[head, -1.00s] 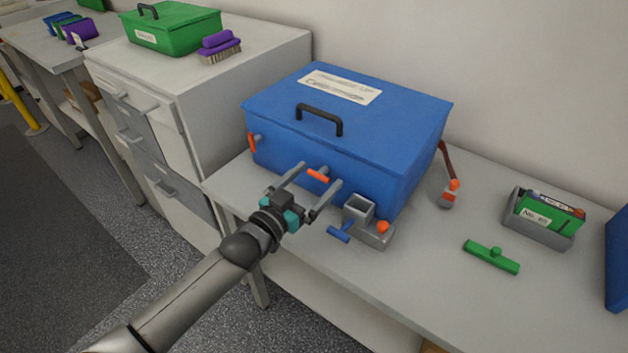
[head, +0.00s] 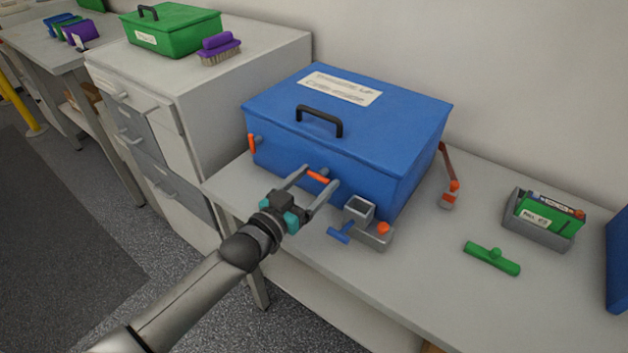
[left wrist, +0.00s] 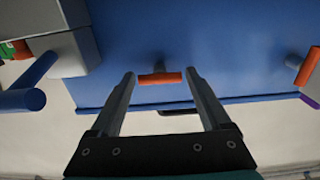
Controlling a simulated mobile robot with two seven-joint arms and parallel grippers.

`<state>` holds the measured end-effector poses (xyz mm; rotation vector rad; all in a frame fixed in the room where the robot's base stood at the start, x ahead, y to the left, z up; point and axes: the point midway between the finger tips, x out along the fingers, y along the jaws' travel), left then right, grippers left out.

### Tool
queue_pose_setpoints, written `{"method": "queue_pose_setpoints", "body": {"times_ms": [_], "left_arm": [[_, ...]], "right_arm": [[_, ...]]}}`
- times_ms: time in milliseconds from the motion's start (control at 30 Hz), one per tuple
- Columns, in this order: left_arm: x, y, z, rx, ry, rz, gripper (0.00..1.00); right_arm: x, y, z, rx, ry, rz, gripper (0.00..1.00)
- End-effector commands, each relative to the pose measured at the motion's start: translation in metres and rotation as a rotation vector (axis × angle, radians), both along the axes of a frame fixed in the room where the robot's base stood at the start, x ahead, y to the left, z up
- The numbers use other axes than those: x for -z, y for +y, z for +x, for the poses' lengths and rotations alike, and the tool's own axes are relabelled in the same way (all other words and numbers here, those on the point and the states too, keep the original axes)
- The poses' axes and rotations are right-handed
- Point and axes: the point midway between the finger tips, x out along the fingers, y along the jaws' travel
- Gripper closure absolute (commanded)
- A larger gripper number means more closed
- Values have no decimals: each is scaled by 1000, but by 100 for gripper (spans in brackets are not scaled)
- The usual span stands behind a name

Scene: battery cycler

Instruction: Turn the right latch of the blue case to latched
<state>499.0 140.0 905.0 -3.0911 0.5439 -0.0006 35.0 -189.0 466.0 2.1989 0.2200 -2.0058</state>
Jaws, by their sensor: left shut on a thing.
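The blue case (head: 340,140) stands closed on the bench, its black handle on the lid. Its right latch (head: 318,177) is an orange bar on the front face, lying about level along it. My left gripper (head: 317,187) is at this latch, its two fingers shut on the bar's ends. In the left wrist view the latch (left wrist: 160,78) spans the gap between the fingertips (left wrist: 159,76). The left latch (head: 252,144) stands roughly upright; it also shows in the left wrist view (left wrist: 307,66), at the right. My right gripper is not in view.
A grey fixture (head: 372,234) with an orange knob and a blue T-handle (head: 341,232) sits close right of my left gripper. A green T-shaped piece (head: 491,258) and a grey holder (head: 540,232) lie further right. A grey cabinet (head: 190,110) stands left.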

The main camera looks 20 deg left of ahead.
Motion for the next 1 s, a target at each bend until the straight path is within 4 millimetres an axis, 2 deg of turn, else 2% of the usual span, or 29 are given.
{"method": "queue_pose_setpoints", "body": {"times_ms": [367, 1000], "left_arm": [[-1, 0, 0, 0, -48, 135, 75], [0, 0, 0, 0, -250, 690, 75]], "right_arm": [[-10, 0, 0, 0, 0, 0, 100], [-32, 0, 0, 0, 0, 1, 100]]}}
